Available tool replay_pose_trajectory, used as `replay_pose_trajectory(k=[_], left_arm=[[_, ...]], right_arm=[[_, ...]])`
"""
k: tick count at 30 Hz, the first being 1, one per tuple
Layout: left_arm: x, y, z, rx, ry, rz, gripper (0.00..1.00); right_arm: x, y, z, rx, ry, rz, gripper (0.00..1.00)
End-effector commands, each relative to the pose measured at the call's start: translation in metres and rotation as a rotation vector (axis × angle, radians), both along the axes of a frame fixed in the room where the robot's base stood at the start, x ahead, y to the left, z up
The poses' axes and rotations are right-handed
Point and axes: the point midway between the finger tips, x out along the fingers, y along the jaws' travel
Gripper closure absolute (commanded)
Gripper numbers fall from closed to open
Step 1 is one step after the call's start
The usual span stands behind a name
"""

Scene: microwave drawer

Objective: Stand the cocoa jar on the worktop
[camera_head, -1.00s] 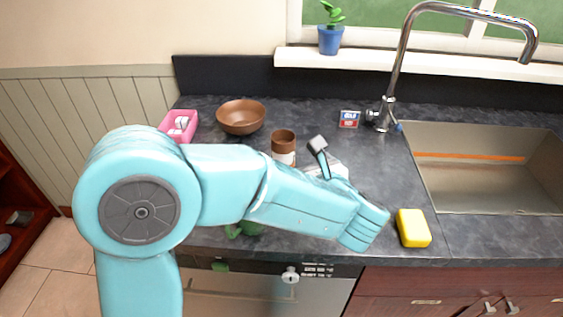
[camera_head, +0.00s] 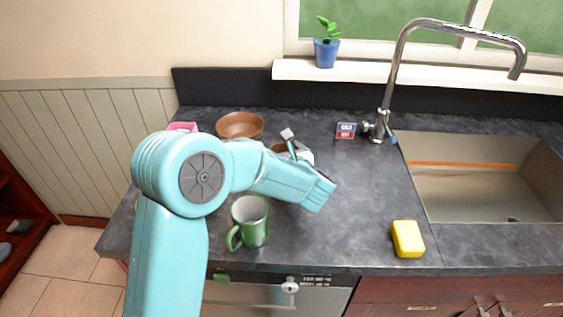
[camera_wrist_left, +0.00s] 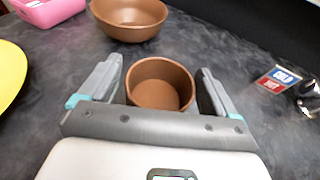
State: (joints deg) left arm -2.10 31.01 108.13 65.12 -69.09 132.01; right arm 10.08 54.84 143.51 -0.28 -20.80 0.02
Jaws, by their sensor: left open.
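The cocoa jar (camera_wrist_left: 160,86) shows in the left wrist view as a brown round top, between the two fingers of my left gripper (camera_wrist_left: 158,72). The fingers are open, one on each side of the jar, with a gap visible at least on the right. In the head view only a brown bit of the jar (camera_head: 279,147) shows beside my left gripper (camera_head: 294,146); my arm hides the rest. The jar appears upright on the dark worktop (camera_head: 350,210). My right gripper is not in view.
A brown bowl (camera_head: 240,125) and a pink container (camera_head: 183,127) stand behind. A green mug (camera_head: 250,222) is in front of my arm. A yellow sponge (camera_head: 407,239) lies near the sink (camera_head: 480,185). A small sign (camera_head: 346,131) stands by the tap. The worktop's middle is clear.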

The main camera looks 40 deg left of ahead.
Motion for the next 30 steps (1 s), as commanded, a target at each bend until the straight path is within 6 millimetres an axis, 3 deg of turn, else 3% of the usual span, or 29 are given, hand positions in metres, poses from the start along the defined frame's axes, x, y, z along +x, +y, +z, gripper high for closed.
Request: replay_pose_trajectory(k=[10, 15, 18, 25, 30], left_arm=[[0.006, 0.008, -0.004, 0.000, 0.000, 0.000, 0.12], [0.005, 0.008, -0.004, 0.000, 0.000, 0.000, 0.68], [0.005, 0.008, -0.003, 0.001, -0.001, 0.000, 0.77], [0.005, 0.008, -0.001, 0.001, -0.002, 0.000, 0.77], [0.006, 0.008, 0.016, 0.001, -0.005, 0.000, 0.77]], right_arm=[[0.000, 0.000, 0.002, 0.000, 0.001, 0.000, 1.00], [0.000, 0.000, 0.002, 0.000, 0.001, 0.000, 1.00], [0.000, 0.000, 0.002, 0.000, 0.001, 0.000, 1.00], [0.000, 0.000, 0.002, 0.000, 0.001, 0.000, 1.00], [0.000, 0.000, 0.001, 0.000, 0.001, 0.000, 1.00]])
